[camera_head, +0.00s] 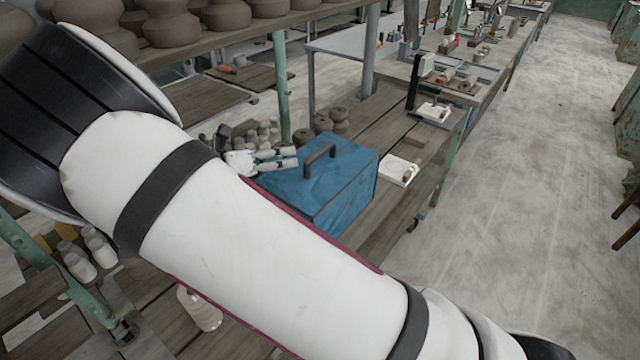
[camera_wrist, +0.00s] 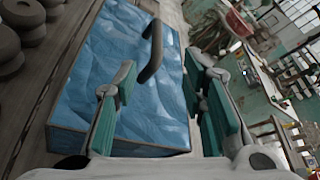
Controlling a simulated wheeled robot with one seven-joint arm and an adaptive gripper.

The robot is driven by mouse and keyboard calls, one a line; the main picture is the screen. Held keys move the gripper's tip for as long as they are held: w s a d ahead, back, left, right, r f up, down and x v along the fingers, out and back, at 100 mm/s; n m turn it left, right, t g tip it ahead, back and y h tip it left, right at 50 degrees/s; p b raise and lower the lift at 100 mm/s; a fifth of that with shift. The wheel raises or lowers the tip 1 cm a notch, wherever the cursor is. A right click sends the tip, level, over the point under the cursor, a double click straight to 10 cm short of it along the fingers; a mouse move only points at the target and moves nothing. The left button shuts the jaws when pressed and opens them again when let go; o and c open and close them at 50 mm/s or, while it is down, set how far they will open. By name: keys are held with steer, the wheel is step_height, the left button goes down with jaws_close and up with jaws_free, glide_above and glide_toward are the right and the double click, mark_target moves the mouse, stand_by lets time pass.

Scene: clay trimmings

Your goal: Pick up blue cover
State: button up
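The blue cover (camera_head: 346,172) is a blue box-like lid with a dark arched handle (camera_head: 320,157) on top. It sits on the wooden bench in the head view, partly hidden behind my arm. My gripper (camera_head: 277,160) shows at its left side in the head view, with white and green fingers. In the wrist view the blue cover (camera_wrist: 128,80) fills the left and middle, and its handle (camera_wrist: 153,52) rises beyond the fingertips. My gripper (camera_wrist: 160,88) is open there, with its two green-padded fingers wide apart and nothing held between them.
A white scale-like device (camera_head: 398,170) lies just right of the cover. Dark clay pots (camera_head: 325,122) stand behind it, and more pots (camera_head: 170,22) line the shelf above. A green post (camera_head: 281,85) rises close behind my gripper.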

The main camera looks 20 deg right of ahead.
glide_toward(319, 151)
steer(key=x, duration=0.2)
steer(key=p+x, duration=0.1)
steer(key=shift+s+d+f, duration=0.15)
steer(key=shift+d+f, duration=0.15)
steer(key=shift+f, duration=0.05)
steer(key=shift+w+p+x, duration=0.15)
steer(key=shift+p+x, duration=0.2)
steer(key=shift+x, duration=1.3)
steer(key=shift+w+p+x, duration=0.1)
steer(key=shift+p+x, duration=0.2)
steer(key=shift+x, duration=1.35)
steer(key=shift+a+f, duration=0.15)
steer(key=shift+a, duration=0.1)
jaws_close()
